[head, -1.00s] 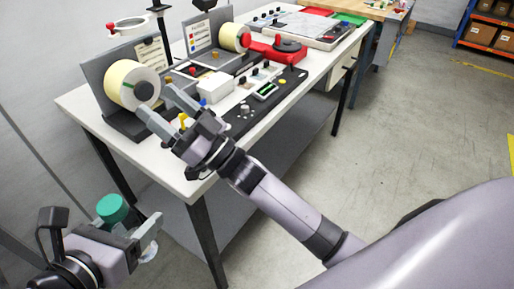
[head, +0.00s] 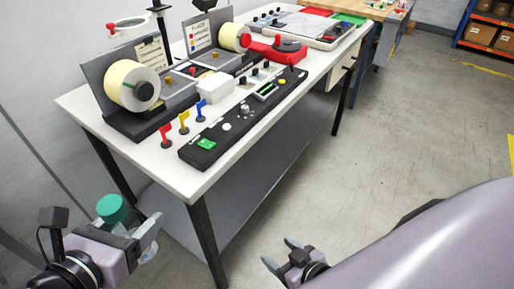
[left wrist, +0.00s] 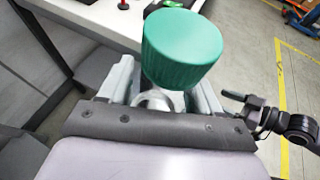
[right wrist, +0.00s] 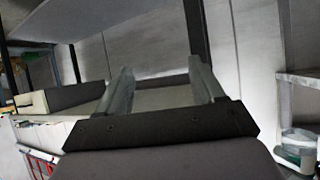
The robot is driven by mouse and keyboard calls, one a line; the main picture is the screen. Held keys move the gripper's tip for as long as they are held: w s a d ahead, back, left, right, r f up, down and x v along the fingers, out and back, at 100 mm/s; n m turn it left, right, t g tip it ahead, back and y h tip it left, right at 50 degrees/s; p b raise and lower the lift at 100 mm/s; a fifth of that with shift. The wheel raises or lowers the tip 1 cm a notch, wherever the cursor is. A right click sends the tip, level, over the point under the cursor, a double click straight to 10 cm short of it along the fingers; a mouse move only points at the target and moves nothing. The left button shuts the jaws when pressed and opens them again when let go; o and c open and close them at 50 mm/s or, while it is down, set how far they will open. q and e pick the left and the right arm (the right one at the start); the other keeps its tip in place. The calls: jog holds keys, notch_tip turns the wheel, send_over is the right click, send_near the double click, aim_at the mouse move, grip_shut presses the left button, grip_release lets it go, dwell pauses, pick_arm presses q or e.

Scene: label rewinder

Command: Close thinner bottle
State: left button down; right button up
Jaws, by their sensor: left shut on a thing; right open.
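A green ribbed cap (head: 111,208) shows at my left gripper (head: 148,228), at the lower left of the head view. In the left wrist view the cap (left wrist: 181,50) is large and stands above a clear, glassy part of the thinner bottle (left wrist: 155,101) between the fingers. My left gripper is shut on the bottle, clear of the table. Most of the bottle is hidden, and I cannot tell whether the cap is seated tightly. My right gripper (head: 281,253) is open and empty, low over the floor; its spread fingers also show in the right wrist view (right wrist: 160,80).
The white table (head: 185,178) carries label rolls (head: 131,86), a black control panel (head: 235,125), small coloured flags (head: 184,122) and a red device (head: 275,47). In the right wrist view a pale container with a green band (right wrist: 300,145) shows. The floor (head: 350,150) right of the table is clear.

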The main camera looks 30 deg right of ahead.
jog(key=shift+s+d+f+g, duration=0.1)
jog(key=shift+s+f+g, duration=0.2)
jog(key=shift+s, duration=0.35)
jog(key=shift+s+d+f+g, duration=0.1)
jog(key=shift+s+f+g, duration=0.2)
jog(key=shift+s, duration=0.35)
